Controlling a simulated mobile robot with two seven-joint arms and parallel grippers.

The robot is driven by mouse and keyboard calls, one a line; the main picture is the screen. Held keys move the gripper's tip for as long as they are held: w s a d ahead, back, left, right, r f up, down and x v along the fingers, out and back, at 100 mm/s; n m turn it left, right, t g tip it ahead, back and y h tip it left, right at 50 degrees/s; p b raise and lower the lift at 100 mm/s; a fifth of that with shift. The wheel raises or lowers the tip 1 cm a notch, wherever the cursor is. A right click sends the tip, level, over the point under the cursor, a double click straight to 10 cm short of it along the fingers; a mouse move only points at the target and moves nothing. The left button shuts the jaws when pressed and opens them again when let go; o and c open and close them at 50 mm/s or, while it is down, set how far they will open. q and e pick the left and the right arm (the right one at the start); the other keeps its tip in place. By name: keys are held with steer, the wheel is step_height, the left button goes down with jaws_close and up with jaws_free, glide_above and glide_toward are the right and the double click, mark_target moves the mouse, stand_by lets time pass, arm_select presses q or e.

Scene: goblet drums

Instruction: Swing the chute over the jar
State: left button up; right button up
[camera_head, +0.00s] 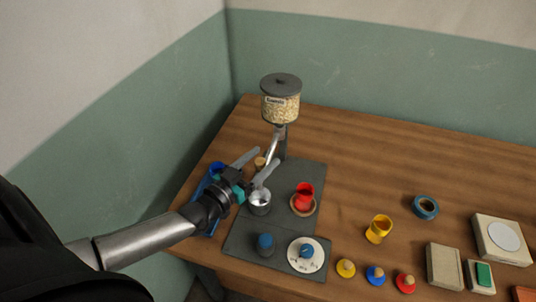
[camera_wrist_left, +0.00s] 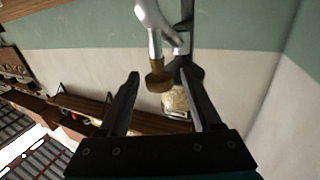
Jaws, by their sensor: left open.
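The chute (camera_head: 272,148) is a slanting metal tube under a clear hopper (camera_head: 280,104) filled with pale grains. A wooden knob (camera_head: 260,162) is on the chute's end. My left gripper (camera_head: 266,159) is open, with its fingers on either side of the knob. In the left wrist view the knob (camera_wrist_left: 158,78) appears between the fingertips, with gaps on both sides; the chute (camera_wrist_left: 150,20) rises above it. A metal cup (camera_head: 259,202) stands on the dark mat below the gripper. A red cup (camera_head: 304,197) stands on a round coaster to its right. I cannot tell which is the jar.
A blue cup (camera_head: 217,169) stands on a blue tray (camera_head: 206,219), partly behind my arm. A yellow cup (camera_head: 379,229) stands to the right. The table's back right is clear.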

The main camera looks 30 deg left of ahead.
arm_select(q)
steer(key=shift+w+d, duration=0.2)
steer(key=shift+w, duration=1.15)
steer(key=shift+c, duration=0.2)
jaws_close()
stand_by(0.3)
